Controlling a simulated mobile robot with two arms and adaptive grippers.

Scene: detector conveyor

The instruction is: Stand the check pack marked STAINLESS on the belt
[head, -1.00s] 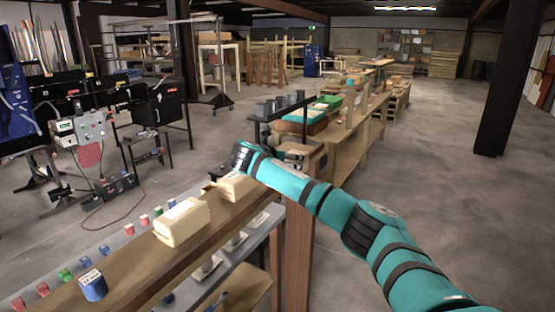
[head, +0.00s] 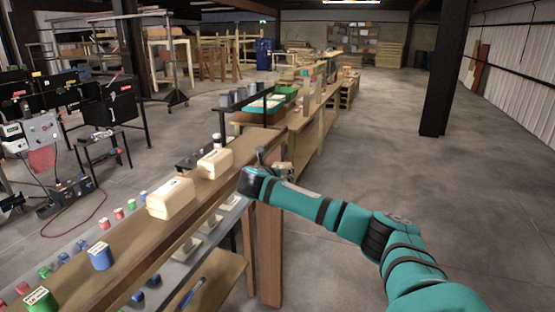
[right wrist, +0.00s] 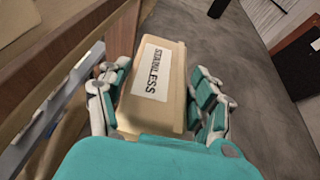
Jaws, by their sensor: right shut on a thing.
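The check pack (right wrist: 152,84) is a cream, loaf-like block with a white label reading STAINLESS. In the right wrist view my right gripper (right wrist: 160,98) is shut on it, with fingers on both long sides. The pack hangs beside the brown wooden edge, with grey floor below it. In the head view my right gripper (head: 268,160) is just right of the belt (head: 135,238), mostly hidden behind my wrist. The belt is the long brown surface; two cream loaf-like packs (head: 171,199) (head: 215,163) rest on it. My left gripper is not in view.
A blue block (head: 99,256) and a green block (head: 40,300) stand at the belt's near end. Small coloured blocks line the grey rail at left. A lower shelf (head: 215,275) and post are under the belt's right side. Floor at right is clear.

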